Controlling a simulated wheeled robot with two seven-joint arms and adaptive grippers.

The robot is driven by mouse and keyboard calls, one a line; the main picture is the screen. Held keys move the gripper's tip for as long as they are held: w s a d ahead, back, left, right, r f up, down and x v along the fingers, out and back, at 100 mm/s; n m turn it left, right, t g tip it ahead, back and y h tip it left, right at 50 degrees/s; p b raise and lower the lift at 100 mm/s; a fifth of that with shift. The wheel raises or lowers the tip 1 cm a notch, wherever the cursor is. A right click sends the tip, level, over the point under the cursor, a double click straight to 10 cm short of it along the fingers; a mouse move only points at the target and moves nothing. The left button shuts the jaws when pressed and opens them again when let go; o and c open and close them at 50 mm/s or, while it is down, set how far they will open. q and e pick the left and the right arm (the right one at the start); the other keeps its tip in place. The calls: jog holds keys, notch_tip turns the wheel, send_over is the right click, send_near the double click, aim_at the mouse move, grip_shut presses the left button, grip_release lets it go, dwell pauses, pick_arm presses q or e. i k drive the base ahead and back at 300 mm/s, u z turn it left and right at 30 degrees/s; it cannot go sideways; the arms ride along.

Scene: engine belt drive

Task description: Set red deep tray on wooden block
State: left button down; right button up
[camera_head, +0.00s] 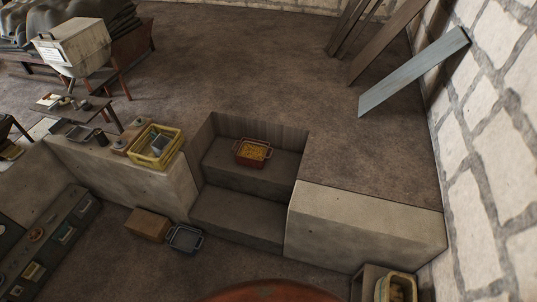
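A red deep tray (254,152) with handles at its ends sits on the upper step of a recess in the stone ledge. It holds a yellow filling whose pieces are too small to make out. A brown wooden block (148,224) rests on the lower floor at the left, against the base of the ledge. Its top looks bare. The tray and the block are well apart. Neither of my grippers is in view.
A blue-grey tray (186,238) lies beside the block. A yellow crate (155,147) stands on the left ledge. The lower step (238,215) is bare. The right ledge (365,221) is clear. A container with a yellowish rim (397,284) sits at the bottom right.

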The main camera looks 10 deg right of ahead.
aim_at(145, 222)
jog(key=z, duration=0.05)
jog(key=i, duration=1.25)
jog(key=u, duration=0.75)
